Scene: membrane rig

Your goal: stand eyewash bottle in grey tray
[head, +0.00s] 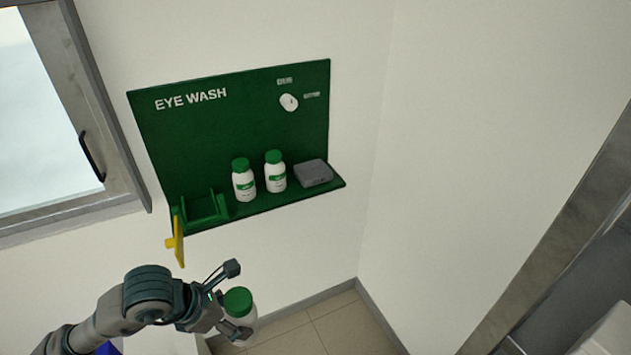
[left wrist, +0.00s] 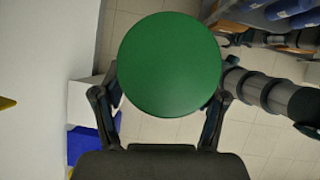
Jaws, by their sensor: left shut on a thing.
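The eyewash bottle, white with a green cap (head: 238,301), is held upright below the shelf in the head view. My left gripper (head: 234,328) is shut around its body. In the left wrist view the round green cap (left wrist: 170,64) fills the middle, between the two fingers of my left gripper (left wrist: 161,98), and hides the bottle's body. I cannot make out a grey tray for sure; a small grey box-like object (head: 313,173) sits at the right end of the green shelf. My right gripper is not clearly seen.
A green EYE WASH board (head: 225,130) on the wall has a shelf with two similar bottles (head: 244,180) (head: 275,171), an empty green holder (head: 204,208) and a yellow flap (head: 176,242). A window (head: 40,110) is left. A blue object (left wrist: 84,146) lies low in the wrist view.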

